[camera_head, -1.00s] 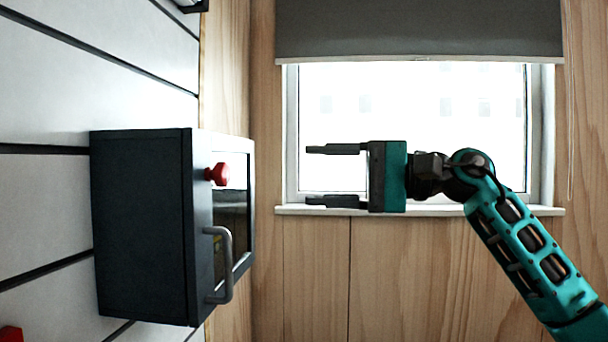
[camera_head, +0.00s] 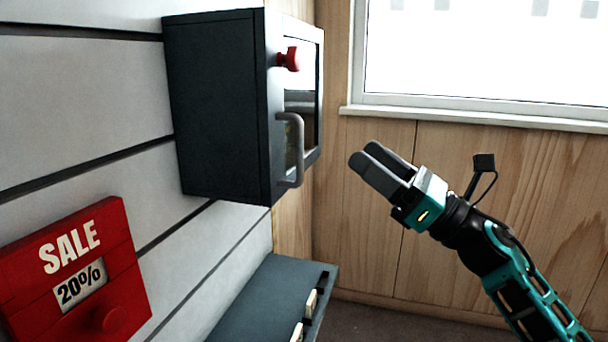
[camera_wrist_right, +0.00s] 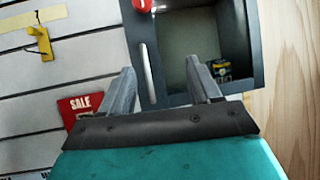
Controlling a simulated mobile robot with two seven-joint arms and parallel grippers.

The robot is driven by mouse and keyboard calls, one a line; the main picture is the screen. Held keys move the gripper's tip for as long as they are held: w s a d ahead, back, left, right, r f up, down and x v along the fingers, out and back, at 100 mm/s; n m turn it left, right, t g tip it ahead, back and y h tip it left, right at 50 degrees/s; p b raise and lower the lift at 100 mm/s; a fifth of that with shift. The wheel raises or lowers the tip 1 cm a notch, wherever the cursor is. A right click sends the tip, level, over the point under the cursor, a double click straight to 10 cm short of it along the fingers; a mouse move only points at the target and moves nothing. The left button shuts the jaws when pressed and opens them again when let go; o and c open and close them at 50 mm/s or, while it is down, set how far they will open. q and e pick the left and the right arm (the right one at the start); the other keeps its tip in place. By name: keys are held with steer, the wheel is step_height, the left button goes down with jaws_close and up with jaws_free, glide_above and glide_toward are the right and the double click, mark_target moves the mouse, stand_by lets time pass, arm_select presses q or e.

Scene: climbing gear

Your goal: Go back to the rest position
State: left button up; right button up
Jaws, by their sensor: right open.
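My right gripper (camera_head: 365,156) is in the middle of the head view, right of the wall cabinet and apart from it. Its two dark fingers point up and left; they are open with nothing between them. In the right wrist view the open fingers (camera_wrist_right: 160,66) point toward the cabinet front. My left gripper is not in view.
A red SALE 20% sign (camera_head: 78,268) is on the slatted wall at left. A dark shelf unit (camera_head: 262,295) is below the cabinet. The wood wall (camera_head: 500,180) and window (camera_head: 480,55) are behind. A yellow hook (camera_wrist_right: 40,42) hangs on the slats.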

steer(key=s+d+f+m+t+h, duration=0.2)
steer(key=f+m+t+h, duration=0.35)
steer(key=f+m, duration=0.75)
steer(key=s+d+f+m+t+h, duration=0.1)
steer(key=d+f+m+t+h, duration=0.1)
steer(key=f+m+h, duration=1.05)
steer(key=s+f+m+g, duration=0.8)
steer(key=s+f+m, duration=1)
steer(key=m, duration=0.2)
arm_select(q)
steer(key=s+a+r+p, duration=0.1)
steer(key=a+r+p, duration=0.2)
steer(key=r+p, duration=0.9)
steer(key=p, duration=0.4)
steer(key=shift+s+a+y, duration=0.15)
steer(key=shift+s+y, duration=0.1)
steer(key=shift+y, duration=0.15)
arm_select(e)
steer(key=s+d+r+h, duration=0.1)
steer(key=d+r, duration=0.2)
steer(key=r, duration=0.9)
steer(key=shift+s+r, duration=0.15)
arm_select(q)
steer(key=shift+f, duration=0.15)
arm_select(e)
steer(key=shift+d, duration=0.1)
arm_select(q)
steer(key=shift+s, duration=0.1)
arm_select(e)
steer(key=shift+c, duration=0.2)
